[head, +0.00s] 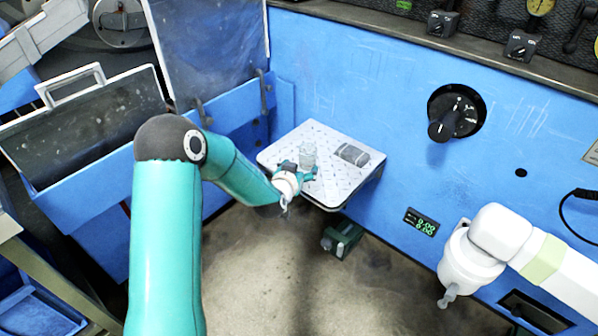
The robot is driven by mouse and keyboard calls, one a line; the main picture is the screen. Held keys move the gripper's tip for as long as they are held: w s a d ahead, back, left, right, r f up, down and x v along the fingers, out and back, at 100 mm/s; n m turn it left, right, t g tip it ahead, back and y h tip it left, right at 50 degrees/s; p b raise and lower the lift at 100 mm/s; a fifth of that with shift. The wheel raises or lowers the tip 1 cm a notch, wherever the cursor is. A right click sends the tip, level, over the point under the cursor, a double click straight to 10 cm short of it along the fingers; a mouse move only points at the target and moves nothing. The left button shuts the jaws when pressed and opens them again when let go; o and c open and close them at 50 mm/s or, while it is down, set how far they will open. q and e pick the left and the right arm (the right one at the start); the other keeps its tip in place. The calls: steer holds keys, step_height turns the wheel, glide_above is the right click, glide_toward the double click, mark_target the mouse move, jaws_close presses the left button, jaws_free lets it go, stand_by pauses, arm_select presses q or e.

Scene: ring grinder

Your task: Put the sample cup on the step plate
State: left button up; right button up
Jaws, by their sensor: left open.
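The sample cup (308,153) looks like a small pale, translucent cup. It stands upright on the step plate (334,139), a white shelf with a raised tread pattern fixed to the blue wall. My left gripper (299,169) is open over the near left part of the plate. Its teal fingers are spread at the near side of the cup's lower part. Whether they touch the cup cannot be told, and the cup's base is partly hidden by them. My right arm's white wrist shows at the lower right, but its gripper fingers do not show.
A dark green box (342,237) is below the plate. A black rotary knob (448,120) and a small green display (421,222) are on the blue wall. The plate's right front is clear.

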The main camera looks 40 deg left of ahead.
arm_select(q)
steer(key=s+d+f+m+g+h, duration=0.1)
steer(key=s+d+f+g+h, duration=0.5)
steer(key=s+d+f, duration=0.85)
steer(key=s+d+f+g+h, duration=0.1)
steer(key=s+d+f+g, duration=0.2)
steer(key=s+d, duration=0.3)
steer(key=s+d+f+g+h, duration=0.1)
steer(key=s+d+f+g, duration=0.2)
steer(key=s+d, duration=0.4)
steer(key=s, duration=0.2)
steer(key=shift+s+d+f+m, duration=0.2)
steer(key=shift+s+f+m, duration=0.05)
steer(key=shift+s+m, duration=0.05)
step_height(320, 180, up, 29)
steer(key=p, duration=2.9)
steer(key=shift+w, duration=0.15)
